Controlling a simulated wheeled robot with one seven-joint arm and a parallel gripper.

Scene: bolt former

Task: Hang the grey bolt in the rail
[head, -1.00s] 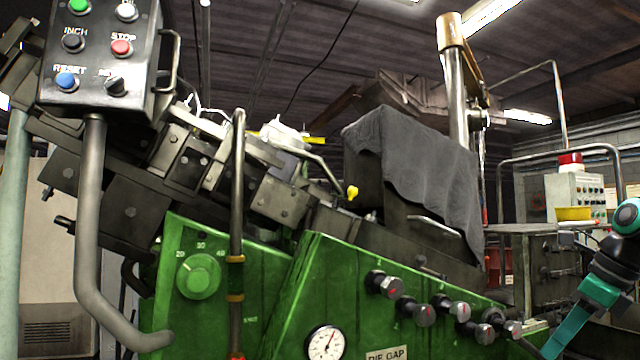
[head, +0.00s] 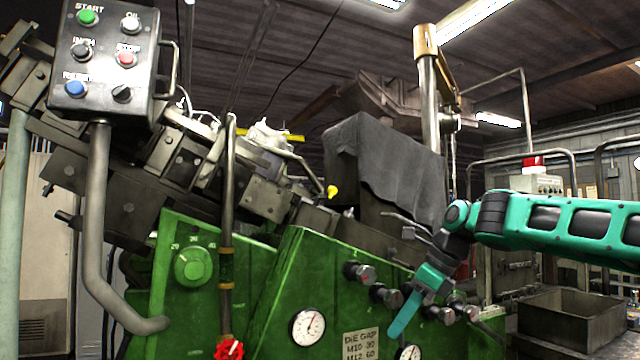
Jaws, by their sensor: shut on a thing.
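My gripper (head: 404,316) is at the end of the teal arm, lower right of centre in the head view. It points down and left in front of the green machine front, among the black knobs. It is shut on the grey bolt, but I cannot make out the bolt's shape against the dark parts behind. A sloping dark steel track (head: 318,218) runs from upper left down to the right across the machine. It may hold the rail, but I cannot tell the slot from here. The gripper is below and right of this track and looks apart from it.
A control box (head: 108,55) on a bent grey post stands at left. A vertical pipe (head: 228,190) and a red handwheel (head: 229,348) are in front of the machine. A grey cloth (head: 395,170) covers a block above the track. An open metal bin (head: 570,318) is lower right.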

